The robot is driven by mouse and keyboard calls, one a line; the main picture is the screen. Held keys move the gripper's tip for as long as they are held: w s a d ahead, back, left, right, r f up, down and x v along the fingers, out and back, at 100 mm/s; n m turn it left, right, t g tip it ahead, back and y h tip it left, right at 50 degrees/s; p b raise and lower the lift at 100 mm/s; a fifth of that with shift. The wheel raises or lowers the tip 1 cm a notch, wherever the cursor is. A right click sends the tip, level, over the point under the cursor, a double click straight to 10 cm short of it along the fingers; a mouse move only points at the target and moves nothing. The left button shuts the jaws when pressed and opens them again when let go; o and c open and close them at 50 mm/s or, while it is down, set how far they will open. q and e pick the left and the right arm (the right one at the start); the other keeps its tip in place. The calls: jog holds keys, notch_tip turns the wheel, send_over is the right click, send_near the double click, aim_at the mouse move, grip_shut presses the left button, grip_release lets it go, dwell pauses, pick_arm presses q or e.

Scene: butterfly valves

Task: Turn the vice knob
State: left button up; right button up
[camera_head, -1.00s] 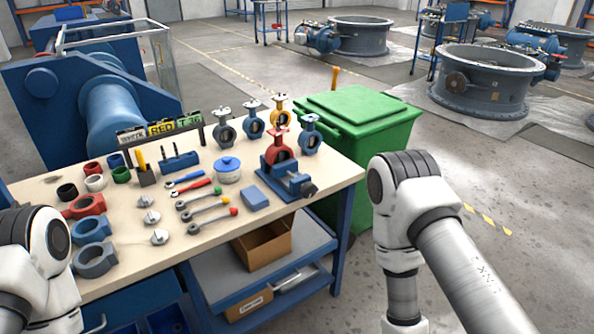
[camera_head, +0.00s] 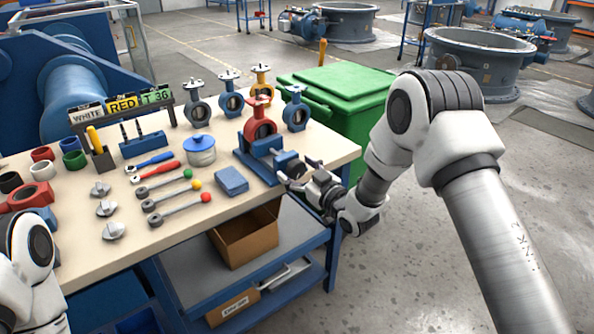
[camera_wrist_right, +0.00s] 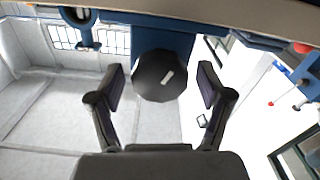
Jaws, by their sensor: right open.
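The blue vice (camera_head: 262,160) stands at the right edge of the workbench with a red butterfly valve (camera_head: 259,128) upright in it. Its dark round knob (camera_wrist_right: 160,76) faces the right wrist camera. My right gripper (camera_head: 301,174) is at the vice's knob end, just off the bench edge, and partly hides the knob in the head view. In the right wrist view the gripper (camera_wrist_right: 160,88) is open, with one finger on each side of the knob and gaps between. I cannot tell the depth exactly. My left gripper is out of view; only its arm shows at lower left.
The workbench (camera_head: 180,230) holds several other valves, a blue-lidded pot (camera_head: 200,150), wrenches and a blue block (camera_head: 231,181) near the vice. A green bin (camera_head: 340,95) stands behind the right arm. A cardboard box (camera_head: 245,240) is on the shelf below.

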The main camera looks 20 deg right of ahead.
jog(key=shift+w+f, duration=0.1)
jog(key=shift+c, duration=1)
jog(key=c, duration=1)
jog(key=shift+o, duration=0.2)
jog(key=shift+m, duration=0.5)
jog(key=o, duration=1.2)
jog(key=shift+c, duration=0.2)
